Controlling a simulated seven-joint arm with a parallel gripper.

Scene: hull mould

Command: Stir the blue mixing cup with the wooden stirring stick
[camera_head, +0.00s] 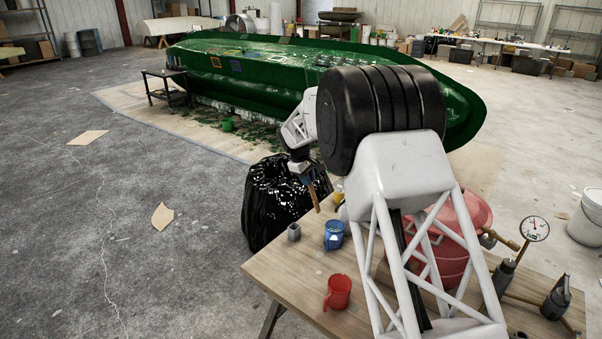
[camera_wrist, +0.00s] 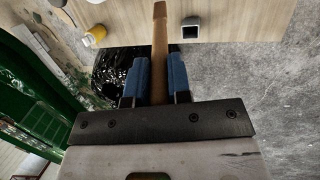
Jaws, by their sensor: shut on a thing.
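The wooden stirring stick (camera_wrist: 159,52) is upright between the blue finger pads of my gripper (camera_wrist: 159,80), which is shut on it. In the head view my gripper (camera_head: 308,178) holds the stick (camera_head: 315,200) with its lower end pointing down, over the table's far left edge by the black bag. The blue mixing cup (camera_head: 334,236) stands on the table, to the right of and nearer than the stick, apart from it. What is inside the cup is too small to tell.
A small grey square holder (camera_head: 294,232) stands left of the blue cup, and a red cup (camera_head: 338,292) nearer. A red pot (camera_head: 460,225) and a gauge (camera_head: 534,229) are right, partly behind my arm. The table (camera_head: 285,268) is bare at front left.

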